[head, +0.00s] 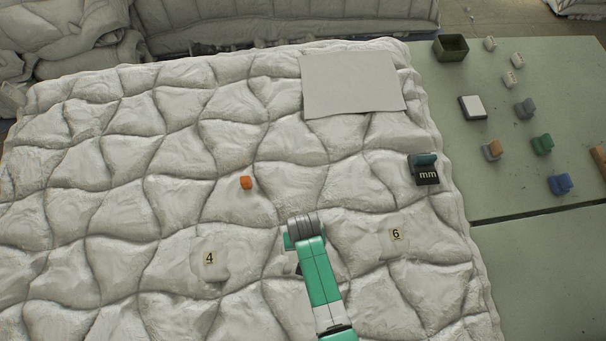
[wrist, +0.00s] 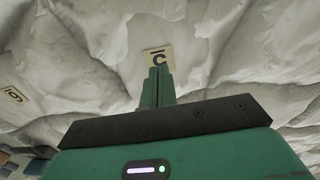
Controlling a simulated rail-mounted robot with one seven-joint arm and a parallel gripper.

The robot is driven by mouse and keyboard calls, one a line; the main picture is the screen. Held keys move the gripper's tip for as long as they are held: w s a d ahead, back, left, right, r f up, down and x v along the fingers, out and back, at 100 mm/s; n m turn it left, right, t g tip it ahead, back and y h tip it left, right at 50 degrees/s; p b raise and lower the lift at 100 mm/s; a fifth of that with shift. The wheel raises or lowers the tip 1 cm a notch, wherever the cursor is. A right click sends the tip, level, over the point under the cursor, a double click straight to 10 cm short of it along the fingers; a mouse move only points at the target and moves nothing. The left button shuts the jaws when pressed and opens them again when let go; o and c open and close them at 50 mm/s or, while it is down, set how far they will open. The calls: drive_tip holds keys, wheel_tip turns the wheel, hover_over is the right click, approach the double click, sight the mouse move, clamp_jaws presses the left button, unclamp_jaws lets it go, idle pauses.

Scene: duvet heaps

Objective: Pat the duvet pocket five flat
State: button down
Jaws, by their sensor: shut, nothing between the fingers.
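The white quilted duvet (head: 180,160) is spread out with puffy pockets. The tag of pocket five (wrist: 158,56) shows in the wrist view just beyond my fingertips, partly covered by them. In the head view my arm hides that tag, which lies between the tag 4 (head: 210,258) and the tag 6 (head: 395,234). My gripper (wrist: 161,72) is shut and empty, its fingers over the lower part of tag five. I cannot tell whether they touch the cloth. The cloth around the tag looks creased and raised. Tag 6 also shows in the wrist view (wrist: 14,95).
A green table (head: 500,150) at right holds a dark box (head: 451,47) and several small clips. More heaped bedding lies behind.

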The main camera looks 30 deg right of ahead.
drive_tip(key=shift+r, duration=0.1)
wheel_tip(320, 180, up, 6)
drive_tip(key=p, duration=0.6)
idle(0.3)
